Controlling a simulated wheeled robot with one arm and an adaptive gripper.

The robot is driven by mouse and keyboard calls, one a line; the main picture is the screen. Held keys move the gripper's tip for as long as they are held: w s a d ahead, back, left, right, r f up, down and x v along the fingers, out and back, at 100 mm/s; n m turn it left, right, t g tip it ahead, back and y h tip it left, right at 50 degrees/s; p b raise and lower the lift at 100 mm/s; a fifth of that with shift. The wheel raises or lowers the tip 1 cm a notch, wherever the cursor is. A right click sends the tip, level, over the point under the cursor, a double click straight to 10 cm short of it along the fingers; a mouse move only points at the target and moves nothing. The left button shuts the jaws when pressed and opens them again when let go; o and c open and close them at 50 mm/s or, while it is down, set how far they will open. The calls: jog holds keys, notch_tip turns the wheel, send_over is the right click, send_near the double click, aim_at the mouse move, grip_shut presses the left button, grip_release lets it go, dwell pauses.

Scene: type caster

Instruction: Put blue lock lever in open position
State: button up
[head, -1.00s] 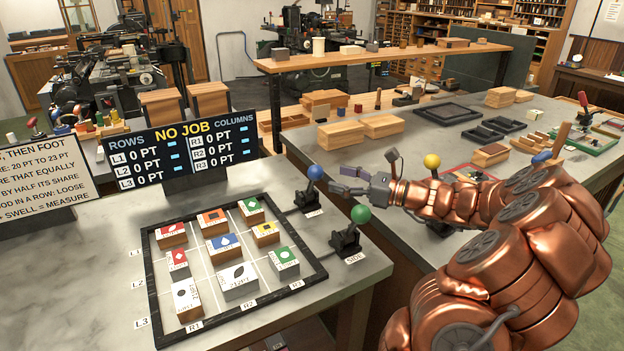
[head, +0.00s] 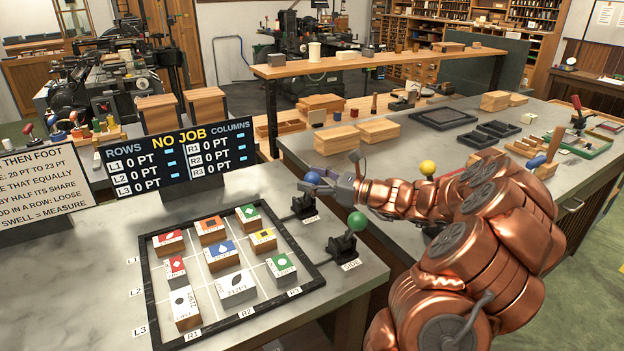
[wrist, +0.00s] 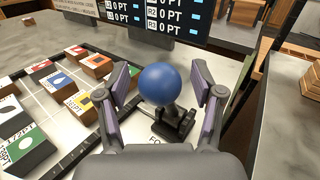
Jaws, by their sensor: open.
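The blue lock lever (head: 313,178) stands on a black base at the top right corner of the type frame. Its round blue ball knob also shows in the wrist view (wrist: 164,84), on a short dark stem over the base. My gripper (head: 322,184) is at the knob in the head view and partly overlaps it. In the wrist view my gripper (wrist: 163,98) is open, with one finger on each side of the ball. Gaps show between the ball and both finger pads. The label below the base is partly hidden by my gripper.
A green-knobbed lever (head: 357,221) stands just nearer on the same table. The black type frame (head: 318,276) with several type blocks lies to the left. A display board (head: 178,150) reading NO JOB stands behind. A yellow knob (head: 427,167) shows beyond my arm.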

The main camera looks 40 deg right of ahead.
grip_shut()
dwell(0.4)
jog(key=shift+r, duration=0.1)
